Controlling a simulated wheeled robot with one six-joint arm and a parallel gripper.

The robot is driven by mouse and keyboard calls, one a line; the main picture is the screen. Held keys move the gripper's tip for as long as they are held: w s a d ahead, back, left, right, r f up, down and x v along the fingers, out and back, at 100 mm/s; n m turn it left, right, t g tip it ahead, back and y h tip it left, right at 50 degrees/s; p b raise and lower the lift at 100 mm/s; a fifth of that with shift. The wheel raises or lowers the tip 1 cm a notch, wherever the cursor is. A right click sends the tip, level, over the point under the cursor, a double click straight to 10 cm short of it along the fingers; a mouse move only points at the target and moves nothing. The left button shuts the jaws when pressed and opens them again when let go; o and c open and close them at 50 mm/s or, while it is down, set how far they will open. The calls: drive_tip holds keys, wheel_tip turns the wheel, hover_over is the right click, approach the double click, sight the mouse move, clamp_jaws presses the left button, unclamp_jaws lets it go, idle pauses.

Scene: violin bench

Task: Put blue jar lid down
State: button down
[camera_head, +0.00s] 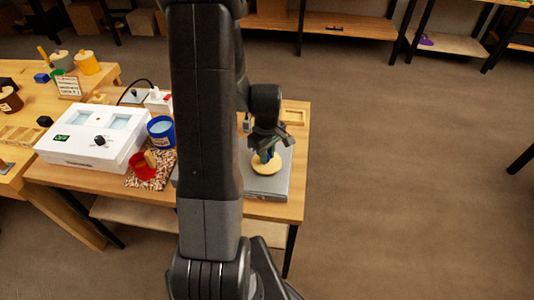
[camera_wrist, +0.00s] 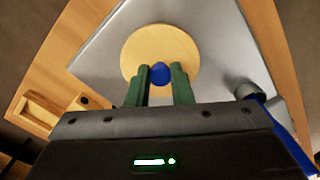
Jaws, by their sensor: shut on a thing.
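The blue jar lid is a pale wooden disc (camera_head: 266,165) with a blue knob (camera_wrist: 160,73). My gripper (camera_head: 266,152) is shut on the knob, and the disc lies flat beneath the fingers. In the wrist view the green fingers of my gripper (camera_wrist: 161,82) stand on both sides of the knob, over the disc (camera_wrist: 150,45). The disc is over a grey plate (camera_head: 270,187) on the right part of the bench. I cannot tell whether it touches the plate or hangs just above it.
An open blue jar (camera_head: 161,136) stands left of my arm. A red jar (camera_head: 139,169) stands on a speckled mat (camera_head: 160,181). A white box (camera_head: 85,150) with two windows is farther left. A small wooden tray (camera_head: 293,116) lies behind the plate. Open floor is on the right.

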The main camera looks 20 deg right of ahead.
drive_tip(key=shift+f, duration=0.2)
drive_tip(key=shift+f, duration=0.15)
drive_tip(key=c, duration=1.3)
unclamp_jaws()
wheel_tip(320, 180, up, 12)
drive_tip(key=shift+r, duration=0.25)
drive_tip(key=shift+f, duration=0.15)
